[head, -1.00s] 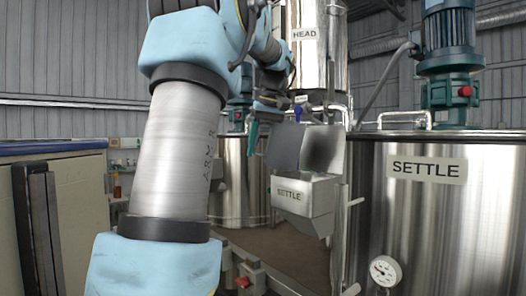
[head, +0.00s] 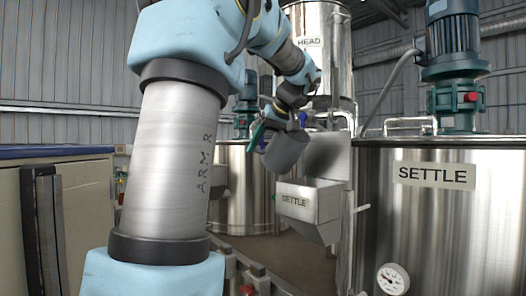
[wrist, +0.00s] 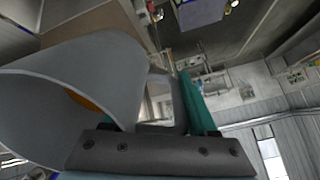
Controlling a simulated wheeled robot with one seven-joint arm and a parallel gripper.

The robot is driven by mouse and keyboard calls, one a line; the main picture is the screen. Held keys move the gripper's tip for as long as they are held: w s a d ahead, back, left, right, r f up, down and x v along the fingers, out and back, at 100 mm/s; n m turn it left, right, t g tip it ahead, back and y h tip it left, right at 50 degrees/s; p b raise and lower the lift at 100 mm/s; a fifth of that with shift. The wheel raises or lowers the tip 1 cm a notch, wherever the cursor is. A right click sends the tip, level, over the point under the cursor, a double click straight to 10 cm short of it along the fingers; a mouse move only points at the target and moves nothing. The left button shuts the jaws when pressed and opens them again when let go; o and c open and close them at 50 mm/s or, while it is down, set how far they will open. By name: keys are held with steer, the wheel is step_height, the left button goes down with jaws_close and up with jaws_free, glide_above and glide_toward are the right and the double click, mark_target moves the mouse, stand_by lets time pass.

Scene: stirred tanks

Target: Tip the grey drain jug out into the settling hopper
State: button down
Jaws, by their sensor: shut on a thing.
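The grey drain jug (head: 287,151) hangs tilted in the head view, above and slightly left of the settling hopper's opening. My gripper (head: 260,134), with teal fingers, is shut on the jug at its left side. In the wrist view the jug (wrist: 95,70) lies on its side with its wide mouth to the left. An orange patch shows inside the mouth. The teal fingers (wrist: 193,103) are at its grey handle. The settling hopper (head: 308,208) is a steel box marked SETTLE with a raised back plate. Its inside is mostly hidden, and I see no stream falling.
A large steel tank (head: 440,235) marked SETTLE, with a gauge (head: 393,279), stands close right of the hopper. The HEAD tank (head: 322,65) is above and behind. Another steel tank (head: 240,190) stands behind. A cabinet (head: 85,200) is at left.

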mark_target(273, 129)
steer(key=shift+r+t+y+b, duration=0.25)
steer(key=shift+t+y+b, duration=0.7)
steer(key=shift+b, duration=1.3)
steer(key=shift+s+d+r+t+y+b, duration=0.2)
steer(key=shift+t+y+b, duration=0.4)
steer(key=shift+b, duration=0.75)
steer(key=shift+s+d+r+t+y+b, duration=0.15)
steer(key=shift+t+y+b, duration=0.35)
steer(key=shift+b, duration=0.8)
steer(key=shift+s+d+r+t+y+b, duration=0.3)
steer(key=shift+t+y+b, duration=0.35)
steer(key=shift+b, duration=1.65)
steer(key=shift+s+d+r+t+y+b, duration=0.3)
steer(key=shift+t+b, duration=0.5)
steer(key=shift+b, duration=1.45)
steer(key=shift+s+d+r+t+y+b, duration=0.3)
steer(key=shift+s+r+t+y+b, duration=0.2)
steer(key=shift+b, duration=1.15)
steer(key=shift+s+d+r+t+y+b, duration=0.25)
steer(key=shift+r+t+y+b, duration=0.25)
steer(key=shift+b, duration=1.15)
